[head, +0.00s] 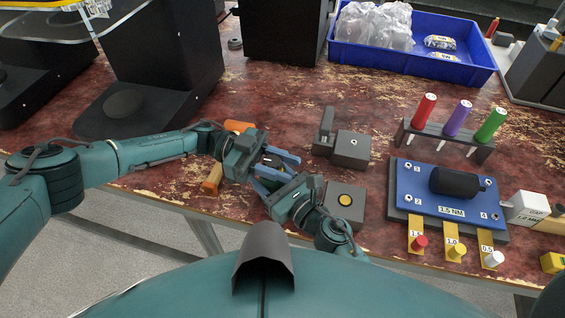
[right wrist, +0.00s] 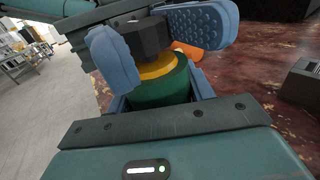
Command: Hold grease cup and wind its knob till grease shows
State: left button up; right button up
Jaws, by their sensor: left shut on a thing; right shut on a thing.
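The grease cup (right wrist: 162,88) shows in the right wrist view as a green cylinder with a yellow-orange band (right wrist: 160,71) at its upper end. A black faceted knob (right wrist: 142,38) sits above the band. My right gripper (right wrist: 158,98) is shut on the green body, one finger on each side. My left gripper (head: 276,166) comes from the opposite side, and its blue pads are closed about the black knob. In the head view the two grippers meet near the table's front edge and mostly hide the cup. I cannot tell whether the band is grease or part of the cup.
Orange items (head: 238,126) and (head: 212,178) lie beside the left gripper. A dark block with a yellow button (head: 345,199) stands right of the grippers. Farther right are a blue fixture plate (head: 425,205), a rack of coloured handles (head: 447,141) and a blue bin (head: 410,62).

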pick_arm(q)
jog(key=shift+w+a+f, duration=0.1)
jog(key=shift+a+f, duration=0.2)
jog(key=o, duration=1)
jog(key=shift+d+r, duration=0.1)
jog(key=shift+r, duration=0.05)
jog(key=shift+g, duration=0.3)
jog(key=shift+r, duration=0.1)
notch_tip(320, 180, up, 10)
jog(key=shift+f, duration=0.1)
